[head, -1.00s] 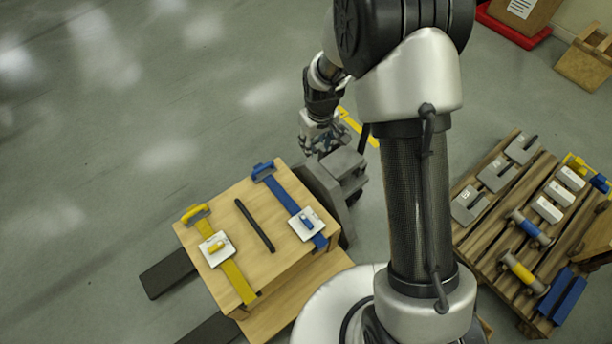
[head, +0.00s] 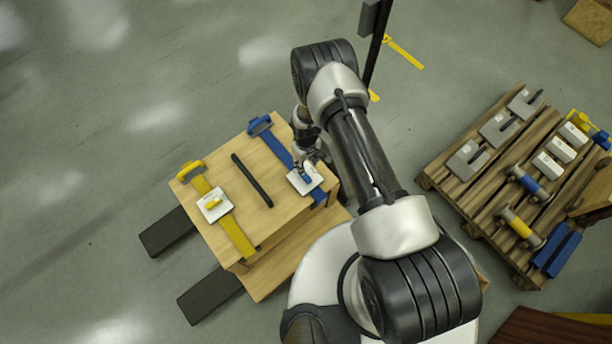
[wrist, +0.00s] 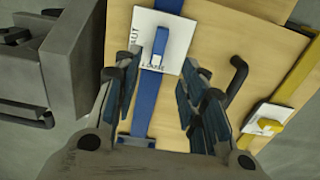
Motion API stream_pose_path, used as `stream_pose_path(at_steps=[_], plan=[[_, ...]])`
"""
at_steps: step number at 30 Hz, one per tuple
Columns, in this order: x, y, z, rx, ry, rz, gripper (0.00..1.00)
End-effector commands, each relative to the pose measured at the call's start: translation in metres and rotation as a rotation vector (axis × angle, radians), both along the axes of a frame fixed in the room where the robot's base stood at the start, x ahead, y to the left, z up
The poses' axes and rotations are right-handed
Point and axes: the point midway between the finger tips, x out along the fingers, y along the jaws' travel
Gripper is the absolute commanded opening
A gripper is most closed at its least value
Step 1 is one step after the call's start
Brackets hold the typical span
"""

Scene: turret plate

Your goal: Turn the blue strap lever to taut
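The blue strap lever (wrist: 160,44) sits on a white plate (wrist: 180,40) over the blue strap (wrist: 145,105) on the wooden crate. In the wrist view it lies roughly along the strap, one end beside the lettering "LOOSE"; "TAUT", partly hidden, is at the plate's left side. In the head view the plate (head: 316,181) is at the crate's right, partly hidden by my gripper (head: 303,160). In the wrist view my gripper (wrist: 158,65) is open, its fingers on either side of the strap, near the lever's end. Nothing is between them but the view of strap and lever.
A yellow strap with its own plate and lever (head: 212,204) crosses the crate (head: 262,218) on the left. A black handle (head: 251,179) stands between the straps. Grey machinery (wrist: 40,60) is close beside the crate. A pallet with tools (head: 450,184) lies to the right.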

Motion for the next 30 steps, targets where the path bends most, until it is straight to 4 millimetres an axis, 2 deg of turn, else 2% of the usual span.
stream_pose_path(at_steps=[1, 6, 12, 15, 21, 30], plan=[[-0.001, 0.0, -0.016, 0.0, 0.002, 0.0, 0.38], [0.0, 0.0, -0.054, -0.001, 0.001, -0.001, 0.38], [0.0, 0.0, -0.092, 0.001, -0.001, -0.001, 0.38], [0.0, 0.0, -0.104, 0.0, -0.001, -0.001, 0.38], [0.0, 0.0, -0.116, 0.0, -0.001, -0.001, 0.38], [0.001, 0.0, -0.116, 0.0, -0.001, -0.001, 0.37]])
